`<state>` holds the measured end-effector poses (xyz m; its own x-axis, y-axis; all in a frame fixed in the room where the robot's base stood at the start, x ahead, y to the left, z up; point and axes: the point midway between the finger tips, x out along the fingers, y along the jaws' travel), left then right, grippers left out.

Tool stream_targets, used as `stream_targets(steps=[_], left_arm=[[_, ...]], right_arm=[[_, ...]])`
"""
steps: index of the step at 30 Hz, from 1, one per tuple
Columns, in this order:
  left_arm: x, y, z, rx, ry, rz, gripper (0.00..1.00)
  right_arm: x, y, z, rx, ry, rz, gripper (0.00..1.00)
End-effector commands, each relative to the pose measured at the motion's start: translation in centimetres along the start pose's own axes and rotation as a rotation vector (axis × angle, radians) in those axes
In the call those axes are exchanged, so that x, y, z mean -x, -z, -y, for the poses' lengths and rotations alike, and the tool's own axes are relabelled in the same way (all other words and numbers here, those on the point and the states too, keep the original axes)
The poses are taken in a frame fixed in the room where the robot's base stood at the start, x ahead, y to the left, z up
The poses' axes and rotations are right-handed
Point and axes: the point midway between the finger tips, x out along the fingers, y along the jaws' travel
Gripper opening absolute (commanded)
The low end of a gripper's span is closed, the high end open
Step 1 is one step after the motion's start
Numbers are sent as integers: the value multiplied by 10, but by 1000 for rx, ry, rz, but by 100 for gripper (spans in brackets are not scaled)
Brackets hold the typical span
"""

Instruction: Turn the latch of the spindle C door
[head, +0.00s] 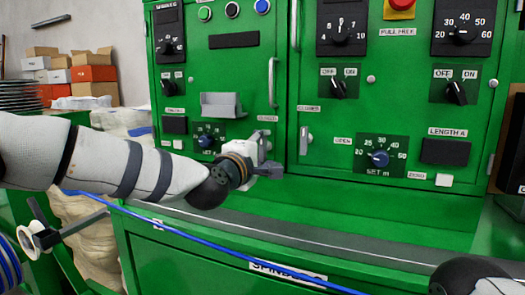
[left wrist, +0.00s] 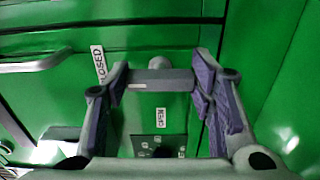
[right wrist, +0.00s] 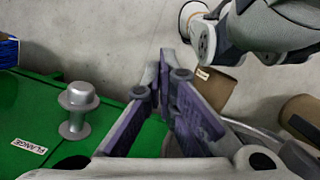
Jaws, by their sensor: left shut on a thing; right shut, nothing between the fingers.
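My left gripper (head: 268,168) is at the green machine front, at the lower right of the left door panel. In the left wrist view its fingers (left wrist: 168,85) are shut on a grey latch bar (left wrist: 150,80), which lies crosswise between them. A white CLOSED label (left wrist: 98,64) is left of the bar and a smaller label (left wrist: 161,117) is below it. In the head view the gripper largely hides this latch. A similar latch (head: 304,140) hangs upright on the right panel. My right gripper (right wrist: 165,70) is shut and empty, away from the panel.
Dials and door handles (head: 272,83) stick out of the panels. A grey flanged spool (right wrist: 78,105) stands on a green surface near my right gripper.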

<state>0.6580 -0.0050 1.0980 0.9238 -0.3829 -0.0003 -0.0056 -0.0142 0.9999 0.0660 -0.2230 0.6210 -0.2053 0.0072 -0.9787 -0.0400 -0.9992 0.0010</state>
Motion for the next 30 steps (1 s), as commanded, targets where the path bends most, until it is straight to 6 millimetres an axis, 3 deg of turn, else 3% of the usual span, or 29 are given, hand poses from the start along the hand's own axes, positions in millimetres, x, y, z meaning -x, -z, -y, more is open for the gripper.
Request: stream_targets(steps=[4, 5, 7, 16, 19, 30], left_arm=[[0, 0, 0, -3, -1, 0, 22], [0, 0, 0, -3, -1, 0, 56], [0, 0, 0, -2, -1, 0, 70], [1, 0, 0, 0, 0, 0, 70], [10, 1, -1, 0, -1, -1, 70], [99, 1, -1, 1, -1, -1, 70]], right_arm=[[0, 0, 0, 0, 0, 0, 0], [0, 0, 0, 0, 0, 0, 0], [0, 0, 0, 0, 0, 0, 0], [0, 0, 0, 0, 0, 0, 0], [0, 0, 0, 0, 0, 0, 0], [0, 0, 0, 0, 0, 0, 0]])
